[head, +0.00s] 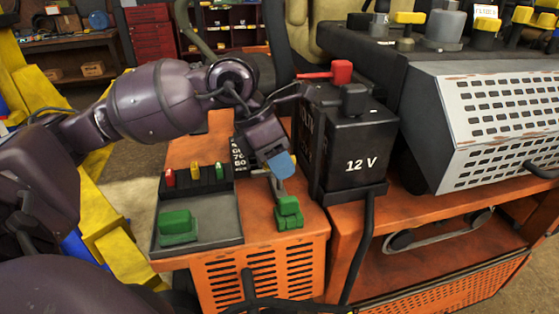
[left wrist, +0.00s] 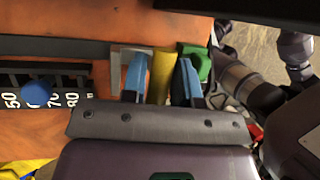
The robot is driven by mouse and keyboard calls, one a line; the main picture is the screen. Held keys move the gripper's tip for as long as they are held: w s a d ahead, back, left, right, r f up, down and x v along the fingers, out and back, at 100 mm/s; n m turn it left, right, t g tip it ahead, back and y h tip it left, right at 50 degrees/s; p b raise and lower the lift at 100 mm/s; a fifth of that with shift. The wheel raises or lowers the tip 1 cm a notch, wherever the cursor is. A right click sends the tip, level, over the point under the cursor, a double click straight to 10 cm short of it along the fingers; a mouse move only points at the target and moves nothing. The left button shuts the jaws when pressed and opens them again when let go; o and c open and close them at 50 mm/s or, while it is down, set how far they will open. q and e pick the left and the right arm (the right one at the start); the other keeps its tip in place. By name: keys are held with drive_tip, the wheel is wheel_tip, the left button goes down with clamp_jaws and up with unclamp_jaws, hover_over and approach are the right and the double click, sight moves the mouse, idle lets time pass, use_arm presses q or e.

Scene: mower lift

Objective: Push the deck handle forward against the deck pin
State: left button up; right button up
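My left gripper (head: 277,165) reaches down over the orange console beside the black battery box; one blue fingertip shows in the head view. In the left wrist view, the two blue fingers (left wrist: 162,78) stand close on either side of a yellow grip (left wrist: 161,72), which looks like the deck handle, and appear closed on it. In the head view the gripper hides this grip. A blue knob (left wrist: 37,92), which may be the deck pin, sits on the black number scale (left wrist: 72,97) near 60, apart from the handle. My right gripper is not in view.
A green lever block (head: 289,213) stands just in front of the gripper. The 12 V battery (head: 357,150) is close on its right. A tray (head: 205,240) with small coloured levers and a green block lies left. A perforated grey cover (head: 500,120) stands farther right.

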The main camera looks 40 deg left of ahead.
use_arm(q)
clamp_jaws()
